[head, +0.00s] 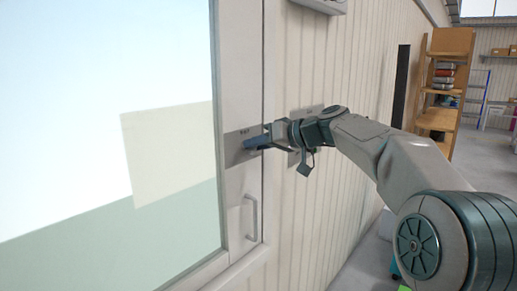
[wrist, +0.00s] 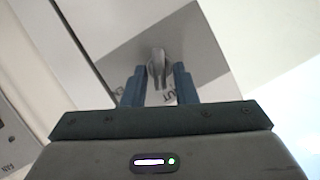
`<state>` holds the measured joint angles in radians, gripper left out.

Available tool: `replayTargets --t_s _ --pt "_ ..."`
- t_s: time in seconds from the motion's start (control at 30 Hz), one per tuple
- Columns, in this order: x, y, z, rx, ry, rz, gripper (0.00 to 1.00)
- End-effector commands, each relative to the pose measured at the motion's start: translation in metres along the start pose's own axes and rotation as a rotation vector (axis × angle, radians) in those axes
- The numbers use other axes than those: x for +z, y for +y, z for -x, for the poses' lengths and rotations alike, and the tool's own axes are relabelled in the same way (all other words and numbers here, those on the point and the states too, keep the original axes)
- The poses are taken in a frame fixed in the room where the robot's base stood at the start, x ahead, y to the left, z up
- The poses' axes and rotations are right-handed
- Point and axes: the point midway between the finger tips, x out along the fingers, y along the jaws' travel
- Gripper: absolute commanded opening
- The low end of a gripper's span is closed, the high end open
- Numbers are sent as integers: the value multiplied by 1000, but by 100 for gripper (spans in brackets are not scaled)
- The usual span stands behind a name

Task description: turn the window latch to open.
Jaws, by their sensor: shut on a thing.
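The window latch (wrist: 158,68) is a small grey lever on a grey plate (wrist: 200,42) in the wrist view. It points roughly along my fingers, toward my palm. Dark letters on the plate are partly hidden by the fingers. My gripper (wrist: 158,84) has one blue-grey finger on each side of the lever and is shut on it. In the head view my gripper (head: 254,143) reaches from the right to the plate (head: 236,151) on the white window frame (head: 238,80). The latch lever itself is hidden there behind the fingers.
A pull handle (head: 251,217) sits on the frame below the latch. The large window pane (head: 70,130) fills the left. A second grey plate (head: 308,110) is on the ribbed wall behind my wrist. A wooden shelf (head: 446,80) stands farther back right.

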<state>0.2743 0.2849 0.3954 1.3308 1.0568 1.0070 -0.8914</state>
Motion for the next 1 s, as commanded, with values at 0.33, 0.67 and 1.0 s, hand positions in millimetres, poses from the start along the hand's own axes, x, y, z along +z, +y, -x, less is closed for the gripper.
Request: replayTargets --t_s 0.33,0.67,1.0 --pt "3 5 -2 -129 -2 -306 2" --pt "5 8 -2 -250 -2 -595 1" --pt "6 10 -3 -360 -2 -860 1"
